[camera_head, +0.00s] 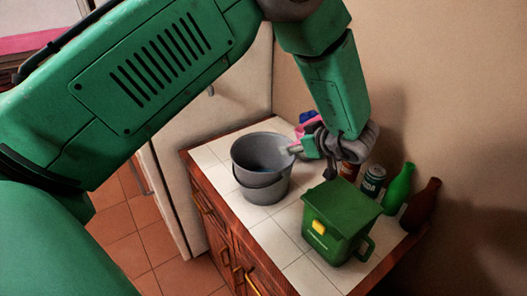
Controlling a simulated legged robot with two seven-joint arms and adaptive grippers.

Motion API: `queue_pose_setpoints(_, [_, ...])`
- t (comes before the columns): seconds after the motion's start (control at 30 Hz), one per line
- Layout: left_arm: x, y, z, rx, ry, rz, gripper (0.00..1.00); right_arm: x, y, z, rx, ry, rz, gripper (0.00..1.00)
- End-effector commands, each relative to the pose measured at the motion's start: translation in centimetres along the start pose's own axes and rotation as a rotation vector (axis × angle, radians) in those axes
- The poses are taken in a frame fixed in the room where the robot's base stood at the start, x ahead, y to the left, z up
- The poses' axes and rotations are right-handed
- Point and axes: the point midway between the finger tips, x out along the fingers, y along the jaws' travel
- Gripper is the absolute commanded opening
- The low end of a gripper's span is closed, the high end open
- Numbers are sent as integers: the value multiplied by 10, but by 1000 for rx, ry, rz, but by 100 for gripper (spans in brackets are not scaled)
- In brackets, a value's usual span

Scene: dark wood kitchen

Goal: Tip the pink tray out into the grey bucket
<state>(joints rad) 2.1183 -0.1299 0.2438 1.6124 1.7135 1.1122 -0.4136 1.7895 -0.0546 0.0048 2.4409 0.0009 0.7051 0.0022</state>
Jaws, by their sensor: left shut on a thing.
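The grey bucket (264,188) stands upright on the white tiled counter, left of my left gripper, and something bluish shows dimly inside it. My left gripper (302,147) reaches down from above, beside the bucket's right rim, and is shut on the pink tray. Only small parts of the pink tray (313,121) show behind the gripper; its tilt and contents are mostly hidden. A small blue thing (307,116) shows by the tray's far edge; I cannot tell whether it is in the tray. My right gripper is not in view.
A green lidded bin (340,222) stands in front of the gripper. A dark can (373,181), a green bottle (398,190) and a brown bottle (421,205) stand along the wall on the right. The counter's front left is clear.

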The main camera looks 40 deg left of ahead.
Motion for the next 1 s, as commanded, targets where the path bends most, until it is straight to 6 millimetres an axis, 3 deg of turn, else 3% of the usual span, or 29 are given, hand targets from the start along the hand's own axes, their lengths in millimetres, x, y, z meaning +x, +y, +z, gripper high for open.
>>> queue_pose_setpoints(0.27, [24,32,12,33,61,-13,11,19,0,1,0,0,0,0])
queue_pose_setpoints(0.6, [-16,2,13,83,140,-29,11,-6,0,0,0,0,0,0])
queue_pose_setpoints(1.0, [-45,-23,21,120,206,-45,11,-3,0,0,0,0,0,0])
